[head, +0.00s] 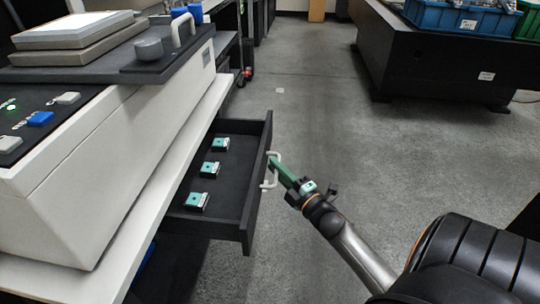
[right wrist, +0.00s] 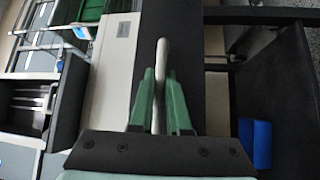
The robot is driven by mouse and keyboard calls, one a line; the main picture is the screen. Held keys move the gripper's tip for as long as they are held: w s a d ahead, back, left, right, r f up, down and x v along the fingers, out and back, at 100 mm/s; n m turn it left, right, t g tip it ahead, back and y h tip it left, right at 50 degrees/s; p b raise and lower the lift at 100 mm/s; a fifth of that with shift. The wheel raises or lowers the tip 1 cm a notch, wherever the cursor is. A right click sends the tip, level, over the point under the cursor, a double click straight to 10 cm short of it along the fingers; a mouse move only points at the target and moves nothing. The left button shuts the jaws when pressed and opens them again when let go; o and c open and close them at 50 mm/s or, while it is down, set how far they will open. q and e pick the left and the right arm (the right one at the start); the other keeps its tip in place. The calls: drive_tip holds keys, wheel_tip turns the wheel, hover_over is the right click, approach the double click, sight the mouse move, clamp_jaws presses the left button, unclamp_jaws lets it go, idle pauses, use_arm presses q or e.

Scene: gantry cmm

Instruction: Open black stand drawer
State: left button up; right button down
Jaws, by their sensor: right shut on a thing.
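The black drawer (head: 249,205) stands pulled out from under the white bench top, with its inside in plain view. Several small teal and silver blocks (head: 197,201) lie in it in a row. Its white handle (head: 268,183) is on the front face. My right gripper (head: 277,166) reaches in from the right and is shut on the handle. In the right wrist view, the handle (right wrist: 162,70) runs between the two green fingers (right wrist: 162,100). My left gripper is not in view.
A large white machine (head: 110,160) with buttons stands on the white bench top (head: 140,215) at left. A dark cabinet (head: 430,60) with a blue bin (head: 460,17) stands at the back right. The grey floor (head: 310,100) between is clear.

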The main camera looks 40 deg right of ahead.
drive_tip(key=shift+s, duration=0.1)
idle(0.3)
drive_tip(key=c, duration=0.9)
unclamp_jaws()
drive_tip(key=s+p, duration=0.1)
drive_tip(key=s, duration=0.3)
drive_tip(key=s+f, duration=0.1)
drive_tip(key=s, duration=0.3)
drive_tip(key=s+a+p, duration=0.1)
drive_tip(key=s, duration=0.3)
drive_tip(key=shift+s+f+p, duration=0.2)
drive_tip(key=shift+f+p, duration=0.1)
drive_tip(key=shift+f, duration=0.05)
